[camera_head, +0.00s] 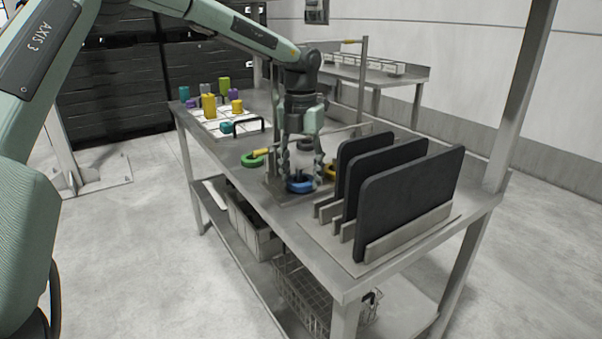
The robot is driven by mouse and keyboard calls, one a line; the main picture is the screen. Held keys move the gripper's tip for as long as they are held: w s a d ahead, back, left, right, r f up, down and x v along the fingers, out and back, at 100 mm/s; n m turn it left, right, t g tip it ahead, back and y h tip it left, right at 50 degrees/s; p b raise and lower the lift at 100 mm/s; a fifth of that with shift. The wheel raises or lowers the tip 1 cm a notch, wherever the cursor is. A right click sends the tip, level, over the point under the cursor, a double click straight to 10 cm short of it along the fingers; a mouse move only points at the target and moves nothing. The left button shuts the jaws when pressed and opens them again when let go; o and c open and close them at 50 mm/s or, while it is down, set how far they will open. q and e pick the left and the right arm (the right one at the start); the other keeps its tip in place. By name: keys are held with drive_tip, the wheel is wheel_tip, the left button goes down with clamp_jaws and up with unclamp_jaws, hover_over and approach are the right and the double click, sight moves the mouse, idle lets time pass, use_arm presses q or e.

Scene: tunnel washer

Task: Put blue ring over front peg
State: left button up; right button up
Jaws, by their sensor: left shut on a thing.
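My left gripper (303,178) points straight down over the steel table, its fingers shut on the blue ring (300,187). The blue ring is low, close to a flat grey base plate (276,192) on the table. The front peg cannot be made out clearly behind the fingers, so I cannot tell whether the ring is around it or only above it. My right gripper is not in view.
A green ring (250,161) lies left of the gripper, a yellow one (331,175) partly hidden to its right. A rack of dark panels (408,207) stands close at right. A board with coloured blocks (209,105) is at back left.

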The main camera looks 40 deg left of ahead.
use_arm(q)
drive_tip(key=shift+f, duration=0.1)
drive_tip(key=o, duration=1.2)
drive_tip(key=shift+c, duration=0.2)
wheel_tip(320, 180, up, 12)
